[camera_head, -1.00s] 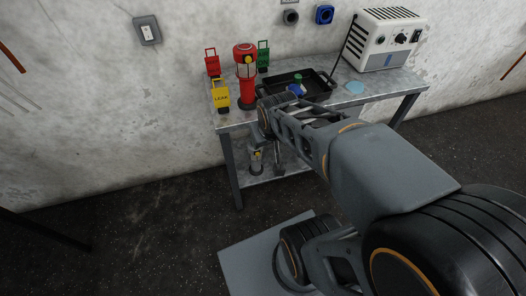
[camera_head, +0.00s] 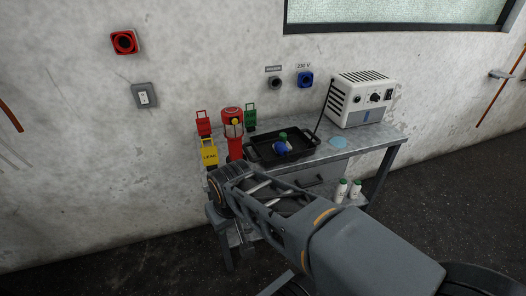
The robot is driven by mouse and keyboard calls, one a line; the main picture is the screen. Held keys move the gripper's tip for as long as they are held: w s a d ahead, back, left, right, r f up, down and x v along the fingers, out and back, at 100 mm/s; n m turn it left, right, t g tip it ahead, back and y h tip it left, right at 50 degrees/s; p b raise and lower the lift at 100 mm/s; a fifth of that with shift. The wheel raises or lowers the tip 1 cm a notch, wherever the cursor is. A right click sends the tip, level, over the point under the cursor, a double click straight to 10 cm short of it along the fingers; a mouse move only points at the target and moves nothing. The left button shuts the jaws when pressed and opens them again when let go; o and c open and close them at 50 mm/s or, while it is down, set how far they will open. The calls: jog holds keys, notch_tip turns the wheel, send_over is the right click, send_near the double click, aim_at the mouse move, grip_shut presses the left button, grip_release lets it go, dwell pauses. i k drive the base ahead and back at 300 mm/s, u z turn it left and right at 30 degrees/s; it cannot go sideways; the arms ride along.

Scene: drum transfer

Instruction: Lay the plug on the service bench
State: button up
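The grey service bench (camera_head: 372,143) stands against the wall, with a metal top and a lower shelf. I cannot make out the plug for sure. A small blue piece (camera_head: 281,147) lies in the black tray on the bench, too small to identify. A dark cable (camera_head: 324,108) runs from the white device down to the bench top behind the tray; its end is hidden. My arm reaches from the lower right to the bench's front left. My gripper's fingers do not show; my own arm links cover that area.
The black tray (camera_head: 307,152) also holds a green-capped item (camera_head: 283,136). The white device (camera_head: 357,98) fills the back right. A blue socket (camera_head: 305,79) is on the wall. Green-capped bottles (camera_head: 341,191) stand below.

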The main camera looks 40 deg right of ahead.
aim_at(305, 127)
jog(key=u, duration=3.05)
jog(key=k, duration=1.95)
jog(key=z, duration=1.6)
jog(key=i, duration=0.5)
